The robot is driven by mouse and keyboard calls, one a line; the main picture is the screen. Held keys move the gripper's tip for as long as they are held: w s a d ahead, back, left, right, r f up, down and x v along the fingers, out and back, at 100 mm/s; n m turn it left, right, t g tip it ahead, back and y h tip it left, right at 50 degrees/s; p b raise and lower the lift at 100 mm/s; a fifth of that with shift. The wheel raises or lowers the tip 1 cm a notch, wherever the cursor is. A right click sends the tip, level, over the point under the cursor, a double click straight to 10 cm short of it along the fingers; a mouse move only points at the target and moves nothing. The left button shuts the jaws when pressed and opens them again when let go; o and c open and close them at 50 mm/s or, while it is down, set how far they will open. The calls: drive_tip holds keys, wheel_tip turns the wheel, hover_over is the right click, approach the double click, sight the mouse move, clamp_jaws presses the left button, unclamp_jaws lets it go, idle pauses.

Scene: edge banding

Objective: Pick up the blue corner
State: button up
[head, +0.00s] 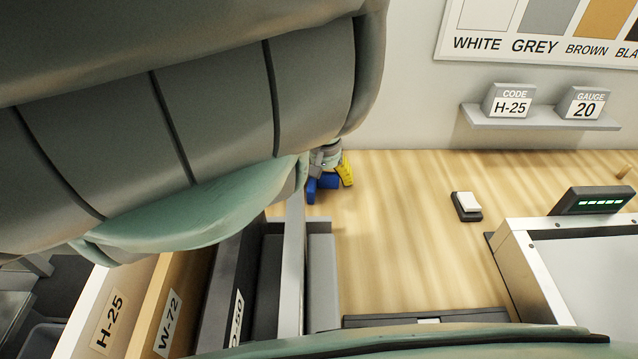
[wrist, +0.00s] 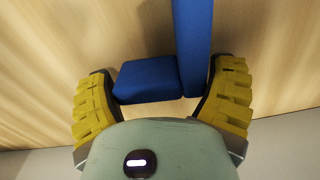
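The blue corner (wrist: 148,80) is an L-shaped blue piece, with one short arm across the wrist view and one long arm running up out of the top. It is between the two yellow ribbed fingers of my gripper (wrist: 160,73). The dark inner pads come very close to its left and right sides. I cannot tell whether both pads press on it. In the head view the blue corner (head: 325,183) shows in part at the worktop's left side, beside a yellow finger of my gripper (head: 345,169). My arm hides the rest.
The wooden worktop (head: 400,230) is clear to the right of the gripper. A small black-and-white switch (head: 467,206) and a white machine (head: 590,270) with a display stand farther right. Upright labelled boards (head: 110,315) stand at the front left. A wall shelf (head: 540,120) holds two signs.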

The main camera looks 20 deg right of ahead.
drive_tip(key=shift+r, duration=0.1)
drive_tip(key=shift+c, duration=0.2)
wheel_tip(320, 180, up, 10)
drive_tip(key=shift+p, duration=0.45)
idle(0.3)
